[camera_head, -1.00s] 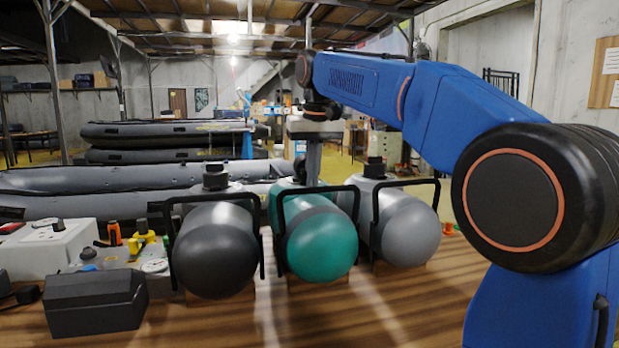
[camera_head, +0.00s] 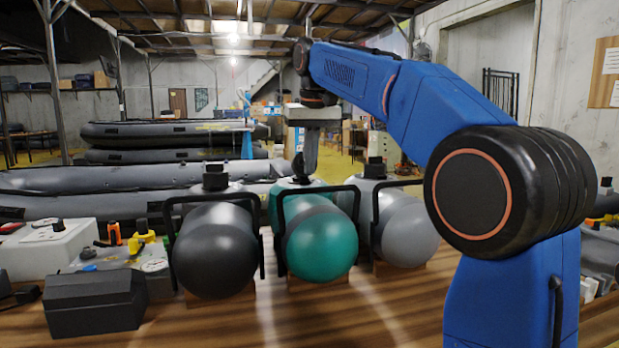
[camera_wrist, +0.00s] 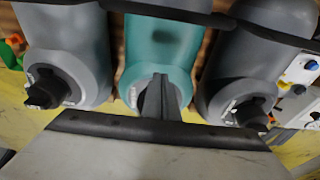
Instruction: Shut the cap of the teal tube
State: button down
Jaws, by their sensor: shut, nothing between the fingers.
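The teal tube (camera_head: 322,245) lies on the table between two grey ones, its rounded end towards me in the head view. It also shows at the top middle of the wrist view (camera_wrist: 160,40). Its dark cap (camera_head: 298,165) stands at its far end, partly covered by my gripper. My gripper (camera_head: 310,172) points down at that cap, fingers shut and empty. In the wrist view, the fingers (camera_wrist: 159,85) cover the cap and the middle of its pale collar. I cannot tell whether they touch the cap or how it is turned.
A black tube (camera_head: 215,250) and a light grey tube (camera_head: 405,235) stand close on either side, each with a black cap and a black carrying frame. A black box (camera_head: 95,300) and a white box (camera_head: 45,245) are at the left. The table's front is clear.

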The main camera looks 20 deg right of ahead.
jog(key=shift+w+r, duration=0.45)
jog(key=shift+w, duration=0.45)
jog(key=shift+w+r, duration=0.3)
jog(key=shift+w, duration=1.65)
jog(key=shift+w+f, duration=0.1)
jog(key=shift+w, duration=0.75)
